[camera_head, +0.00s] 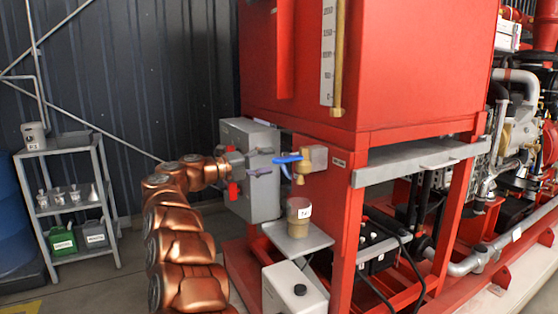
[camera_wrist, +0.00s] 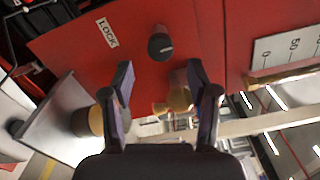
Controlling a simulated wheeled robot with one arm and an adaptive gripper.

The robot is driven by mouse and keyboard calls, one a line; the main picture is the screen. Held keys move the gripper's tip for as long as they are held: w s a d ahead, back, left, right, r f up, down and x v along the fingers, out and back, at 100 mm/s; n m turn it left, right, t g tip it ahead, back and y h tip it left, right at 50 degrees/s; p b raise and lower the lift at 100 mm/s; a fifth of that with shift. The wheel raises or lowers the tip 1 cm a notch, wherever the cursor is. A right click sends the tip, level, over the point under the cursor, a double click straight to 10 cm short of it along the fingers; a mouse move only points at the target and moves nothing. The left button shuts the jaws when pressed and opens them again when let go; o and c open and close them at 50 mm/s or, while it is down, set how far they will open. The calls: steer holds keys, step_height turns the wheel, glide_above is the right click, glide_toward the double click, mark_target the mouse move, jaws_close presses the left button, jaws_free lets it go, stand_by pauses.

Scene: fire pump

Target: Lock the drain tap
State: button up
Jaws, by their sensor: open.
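The brass drain tap (camera_head: 313,155) sticks out below the red tank, and its brass also shows between and beyond my fingers in the wrist view (camera_wrist: 177,100). A bright blue bar (camera_head: 287,159) lies against the tap; I cannot tell whether it is the tap's handle or one of my fingers. A round black knob (camera_wrist: 160,46) sits on the red panel near a white LOCK label (camera_wrist: 107,32). My gripper (camera_wrist: 160,65) is open, with nothing visibly held. Its fingers point toward the panel, with the knob ahead between the fingertips. In the head view it is just left of the tap.
A labelled cup (camera_head: 299,211) stands on a small metal shelf (camera_head: 313,238) below the tap. A grey box (camera_head: 256,196) is close behind my wrist. A grey rack (camera_head: 108,184) stands at left, with open floor between.

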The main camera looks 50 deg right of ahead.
steer(key=shift+v, duration=2.5)
